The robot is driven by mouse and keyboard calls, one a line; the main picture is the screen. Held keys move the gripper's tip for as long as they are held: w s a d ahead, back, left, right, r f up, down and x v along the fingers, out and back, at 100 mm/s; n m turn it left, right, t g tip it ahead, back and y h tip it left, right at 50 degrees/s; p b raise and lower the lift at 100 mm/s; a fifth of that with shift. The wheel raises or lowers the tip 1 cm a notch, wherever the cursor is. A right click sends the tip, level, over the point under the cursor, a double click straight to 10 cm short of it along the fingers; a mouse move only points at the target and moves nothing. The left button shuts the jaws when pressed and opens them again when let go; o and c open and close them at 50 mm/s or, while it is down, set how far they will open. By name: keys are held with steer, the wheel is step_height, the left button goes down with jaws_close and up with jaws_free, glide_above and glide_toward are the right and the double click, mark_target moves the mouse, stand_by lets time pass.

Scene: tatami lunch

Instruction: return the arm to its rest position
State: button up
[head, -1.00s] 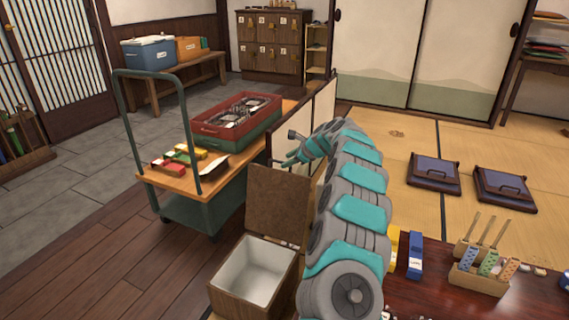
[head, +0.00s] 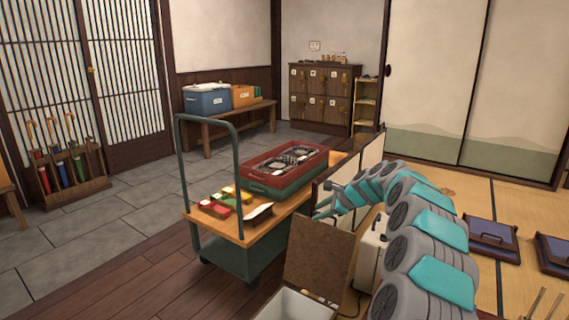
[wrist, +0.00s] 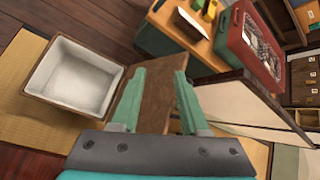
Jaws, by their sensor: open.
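My arm (head: 430,245) reaches in from the lower right of the head view and bends away toward the cart. My gripper (head: 322,208) shows at its far end, beside the low screen and above the lidded box. In the wrist view my gripper (wrist: 160,98) has its two green fingers spread apart. Nothing is held between them. The brown lid (wrist: 150,95) of the box shows behind and between the fingers. I cannot tell how far the gripper is from the lid.
The white-lined box (wrist: 72,78) stands open with its lid (head: 318,250) raised. A cart (head: 225,250) carries a red crate (head: 262,180) and small coloured items. A low screen (head: 372,152) stands close to my arm.

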steer(key=s+a+r+n+g, duration=0.2)
steer(key=s+a+n, duration=0.2)
steer(key=s, duration=0.5)
steer(key=s+a+r+n+g, duration=0.1)
steer(key=s+a+r+n, duration=0.2)
steer(key=s, duration=0.6)
steer(key=s+a+r+n+g, duration=0.15)
steer(key=s+a+n, duration=0.25)
steer(key=s, duration=0.5)
steer(key=s+d+f+n+g+h, duration=0.1)
steer(key=s+d+f+n+h, duration=0.1)
steer(key=s, duration=0.9)
steer(key=s+d+f+n+g+h, duration=0.2)
steer(key=s+d+n, duration=0.2)
steer(key=s, duration=0.8)
steer(key=s+d+f+n+g+h, duration=0.1)
steer(key=s+d, duration=0.4)
steer(key=s, duration=0.7)
step_height(320, 180, down, 2)
steer(key=shift+s+d+f+n+h, duration=0.15)
steer(key=shift+s+n+h, duration=0.1)
steer(key=shift+n+h, duration=0.6)
